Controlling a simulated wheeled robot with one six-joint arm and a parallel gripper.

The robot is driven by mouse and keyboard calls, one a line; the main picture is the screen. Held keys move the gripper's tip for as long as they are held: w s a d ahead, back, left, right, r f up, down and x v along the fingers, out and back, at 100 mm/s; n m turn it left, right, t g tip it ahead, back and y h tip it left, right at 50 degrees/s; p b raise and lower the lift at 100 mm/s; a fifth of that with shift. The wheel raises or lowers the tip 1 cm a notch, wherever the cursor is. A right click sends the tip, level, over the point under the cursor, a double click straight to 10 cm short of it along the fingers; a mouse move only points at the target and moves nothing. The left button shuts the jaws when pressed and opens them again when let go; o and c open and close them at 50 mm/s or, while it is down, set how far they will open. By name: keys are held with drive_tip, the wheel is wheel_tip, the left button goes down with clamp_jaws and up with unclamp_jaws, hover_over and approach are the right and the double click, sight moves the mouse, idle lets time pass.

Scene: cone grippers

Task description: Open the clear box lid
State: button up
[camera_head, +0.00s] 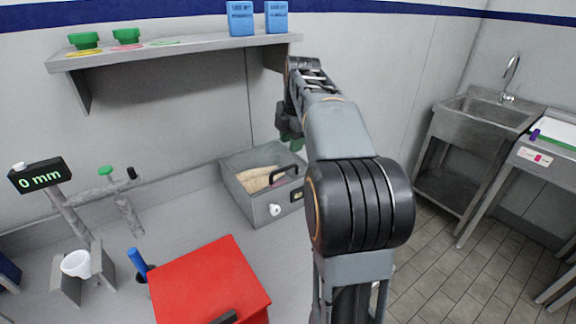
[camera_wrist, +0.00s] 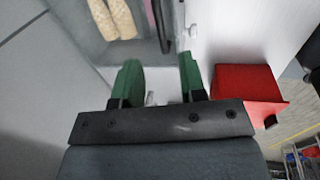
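The grey box (camera_head: 252,205) stands on the counter against the back wall. Beige cone-like items (camera_head: 262,180) show through its top, so the clear lid itself is hard to make out. A black handle (camera_head: 284,173) is at its right side. In the wrist view the handle (camera_wrist: 160,25) and the beige items (camera_wrist: 113,18) are at the top edge. My gripper (camera_head: 290,140) has green fingers and hangs above the back right of the box. In the wrist view the fingers (camera_wrist: 160,82) are spread apart with nothing between them, short of the handle in the picture.
A red box (camera_head: 208,285) stands on the counter in front, and also shows right of my fingers in the wrist view (camera_wrist: 243,92). A shelf (camera_head: 175,52) with green and blue items is above. A display stand (camera_head: 40,175) and white cup (camera_head: 76,263) are left.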

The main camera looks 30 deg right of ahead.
sight(288, 168)
drive_tip(key=f, duration=0.2)
drive_tip(key=w+f, duration=0.1)
drive_tip(key=f, duration=0.2)
drive_tip(key=f+b, duration=0.1)
drive_tip(key=f, duration=0.2)
drive_tip(key=shift+w+f, duration=0.25)
drive_tip(key=shift+w, duration=0.1)
drive_tip(key=shift+c, duration=0.3)
clamp_jaws()
